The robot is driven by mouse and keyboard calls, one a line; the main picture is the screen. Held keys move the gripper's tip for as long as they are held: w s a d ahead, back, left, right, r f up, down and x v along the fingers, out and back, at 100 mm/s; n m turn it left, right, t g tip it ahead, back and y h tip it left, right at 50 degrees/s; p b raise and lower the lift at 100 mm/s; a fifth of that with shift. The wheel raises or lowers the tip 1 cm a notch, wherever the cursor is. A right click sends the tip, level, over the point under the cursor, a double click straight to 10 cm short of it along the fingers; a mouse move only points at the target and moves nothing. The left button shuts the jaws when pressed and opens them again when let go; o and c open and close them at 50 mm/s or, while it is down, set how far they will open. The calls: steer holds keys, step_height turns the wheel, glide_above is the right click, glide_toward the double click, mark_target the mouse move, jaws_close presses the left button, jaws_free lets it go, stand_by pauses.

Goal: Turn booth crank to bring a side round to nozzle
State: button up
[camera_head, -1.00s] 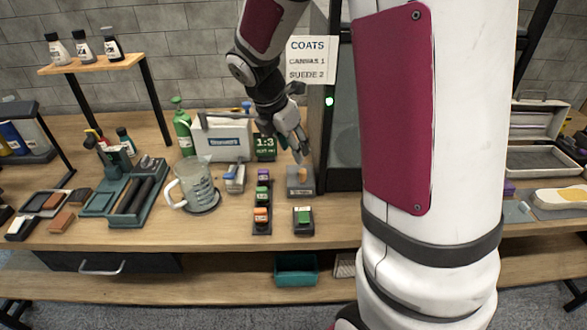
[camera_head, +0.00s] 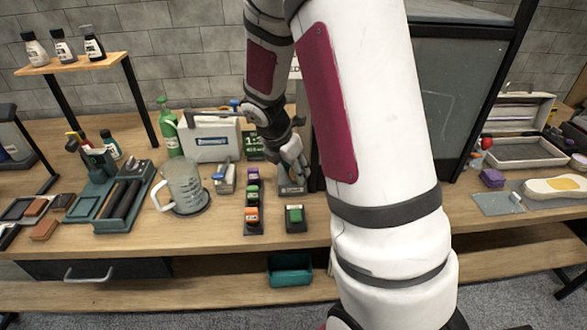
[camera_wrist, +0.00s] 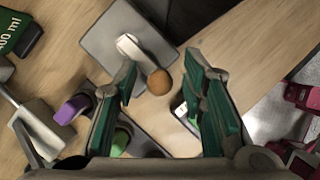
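The booth crank is a grey base block (camera_wrist: 108,38) with a short pale arm (camera_wrist: 130,45) and a round wooden knob (camera_wrist: 160,82) in the wrist view. My gripper (camera_wrist: 162,72) is open, with its two green-padded fingers on either side of the knob. Clear space shows between the knob and the right finger; I cannot tell whether the left finger touches it. In the head view my gripper (camera_head: 297,172) is low over the crank block (camera_head: 291,188) and hides the knob. The booth (camera_head: 460,105) is a dark-framed box with grey panels, partly behind my arm. Its inside is hidden.
A green-topped block (camera_head: 294,214) and a row of small coloured blocks (camera_head: 252,200) stand close in front and left of the crank. A clear jug (camera_head: 184,188) and a white case (camera_head: 212,142) are farther left. My arm covers the table's middle right.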

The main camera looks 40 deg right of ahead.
jaws_close()
